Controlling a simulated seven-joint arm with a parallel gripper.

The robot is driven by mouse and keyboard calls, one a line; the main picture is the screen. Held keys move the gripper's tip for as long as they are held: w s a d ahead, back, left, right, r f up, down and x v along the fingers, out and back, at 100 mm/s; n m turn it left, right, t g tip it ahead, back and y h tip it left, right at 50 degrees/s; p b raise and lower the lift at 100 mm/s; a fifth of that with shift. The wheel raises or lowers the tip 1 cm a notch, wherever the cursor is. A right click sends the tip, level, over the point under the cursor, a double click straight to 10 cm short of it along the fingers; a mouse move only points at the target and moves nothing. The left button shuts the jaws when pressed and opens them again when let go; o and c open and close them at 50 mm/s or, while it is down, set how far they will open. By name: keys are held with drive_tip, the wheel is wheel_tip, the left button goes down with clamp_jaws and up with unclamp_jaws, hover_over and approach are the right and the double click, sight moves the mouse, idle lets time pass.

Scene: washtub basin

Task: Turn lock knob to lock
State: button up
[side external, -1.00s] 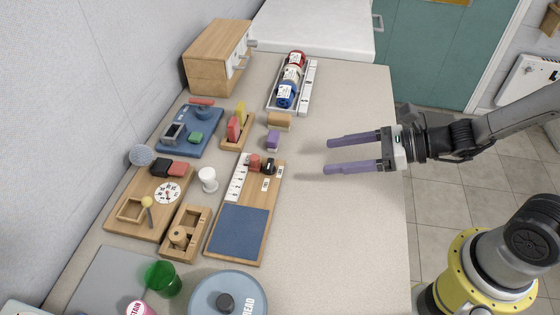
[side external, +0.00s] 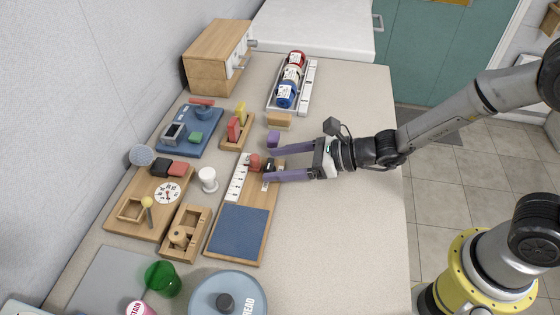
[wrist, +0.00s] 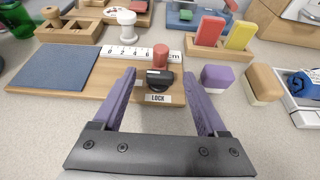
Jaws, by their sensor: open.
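The lock knob is a black knob (wrist: 158,79) on the end of a wooden board (side external: 262,200), behind a LOCK label (wrist: 158,98) in the wrist view. A red cylinder (wrist: 161,56) stands just behind it; it also shows in the side view (side external: 255,161). My gripper (side external: 270,160) is open, its two purple fingers pointing at the board's end. In the wrist view my gripper (wrist: 165,80) has one finger on each side of the knob, with space between. In the side view the near finger partly hides the knob and the labels.
A purple block (wrist: 217,78) lies close to the right finger, and a tan block (wrist: 262,84) beyond it. A holder with red and yellow pieces (wrist: 208,44) stands behind. A blue pad (wrist: 58,68) covers the board's other end.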

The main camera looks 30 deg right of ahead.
clamp_jaws()
idle(0.3)
drive_tip(key=shift+d, duration=0.1)
drive_tip(key=n+g+y, duration=0.1)
drive_tip(key=n+g, duration=0.1)
drive_tip(key=n+g+y, duration=0.1)
drive_tip(key=n, duration=0.1)
drive_tip(key=shift+w+d+g+y, duration=0.2)
drive_tip(key=shift+w+g+y, duration=0.2)
drive_tip(key=shift+w+n+g+y, duration=0.15)
drive_tip(key=shift+n+g+y, duration=0.1)
drive_tip(key=shift+n+g, duration=0.6)
drive_tip(key=shift+w+n+g+y, duration=0.1)
drive_tip(key=shift+n+g+y, duration=0.15)
drive_tip(key=shift+n+g, duration=0.6)
drive_tip(key=shift+g, duration=0.4)
unclamp_jaws()
